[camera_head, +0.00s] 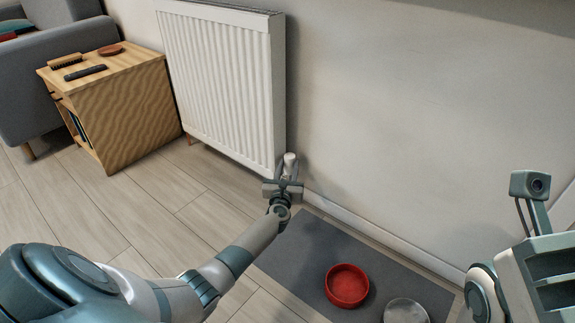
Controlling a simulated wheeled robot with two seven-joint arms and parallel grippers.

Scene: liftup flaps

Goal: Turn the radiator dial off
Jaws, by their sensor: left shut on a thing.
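The white ribbed radiator (222,80) is mounted on the wall left of centre. Its dial (289,160) is a small white knob at the radiator's lower right corner. My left gripper (287,178) is at the dial, with its fingers shut around it. The fingers and palm hide the lower part of the dial, and any markings on it are too small to read. My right gripper (529,190) is at the right edge, well away from the radiator, and whether its fingers are open or shut is unclear.
A wooden cabinet (130,115) with a brush, a dark remote-like object and a reddish dish stands left of the radiator, beside a grey sofa (55,60). A grey mat (300,258) on the floor holds a red bowl (347,286) and a metal bowl (405,311).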

